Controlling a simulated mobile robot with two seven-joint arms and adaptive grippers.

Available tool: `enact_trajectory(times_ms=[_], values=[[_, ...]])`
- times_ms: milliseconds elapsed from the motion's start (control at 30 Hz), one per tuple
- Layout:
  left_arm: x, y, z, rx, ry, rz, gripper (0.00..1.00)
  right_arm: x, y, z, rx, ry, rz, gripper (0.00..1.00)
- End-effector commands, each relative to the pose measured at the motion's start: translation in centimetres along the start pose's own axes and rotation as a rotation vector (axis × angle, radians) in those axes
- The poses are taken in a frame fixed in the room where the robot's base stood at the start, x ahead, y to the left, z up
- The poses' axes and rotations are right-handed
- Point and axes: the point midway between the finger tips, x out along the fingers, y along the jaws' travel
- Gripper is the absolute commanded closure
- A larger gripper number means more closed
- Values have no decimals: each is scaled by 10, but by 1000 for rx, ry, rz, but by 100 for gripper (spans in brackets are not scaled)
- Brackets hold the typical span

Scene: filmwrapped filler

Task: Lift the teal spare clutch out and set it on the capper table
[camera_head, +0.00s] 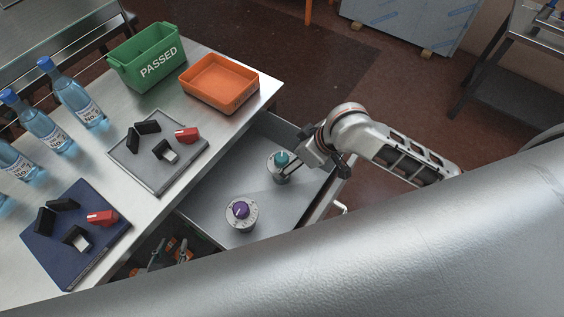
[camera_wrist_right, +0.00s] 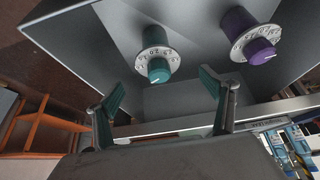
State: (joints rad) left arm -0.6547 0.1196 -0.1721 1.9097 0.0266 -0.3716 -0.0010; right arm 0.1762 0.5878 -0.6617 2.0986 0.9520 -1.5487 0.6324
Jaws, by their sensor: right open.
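The teal spare clutch (camera_head: 281,160) is a teal knob on a grey, marked dial body. It stands in the open grey drawer (camera_head: 205,198), near the drawer's right end. In the right wrist view the clutch (camera_wrist_right: 158,62) lies ahead of and between my spread fingers, with no finger seen touching it. My right gripper (camera_head: 298,168) is open beside the clutch, and its fingers also show in the right wrist view (camera_wrist_right: 162,86). The steel table (camera_head: 228,137) stands left of the drawer. I cannot tell which surface is the capper table. My left gripper is out of view.
A purple-knobbed clutch (camera_head: 241,212) stands in the same drawer. The table holds a green PASSED bin (camera_head: 147,62), an orange tray (camera_head: 219,84), a grey tray (camera_head: 130,172) and a blue mat (camera_head: 60,262) with black and red parts, and several bottles (camera_head: 78,92).

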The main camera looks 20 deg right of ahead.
Motion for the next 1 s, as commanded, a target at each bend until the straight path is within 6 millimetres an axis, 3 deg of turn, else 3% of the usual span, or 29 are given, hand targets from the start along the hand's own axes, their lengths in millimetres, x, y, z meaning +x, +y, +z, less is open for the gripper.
enact_trajectory(times_ms=[500, 833, 867, 1000], values=[[0, 0, -1, 0, 1, 0, 68, 62, 4, -5, 0, -1, -1, 18], [0, 0, -1, 1, 1, 0, 68, 69, 5, -5, -2, 0, 1, 18], [0, 0, -1, 1, 1, 0, 68, 69, 5, -5, -2, 0, 1, 23], [0, 0, -1, 1, 2, 0, 68, 68, 5, -5, -2, 0, 1, 59]])
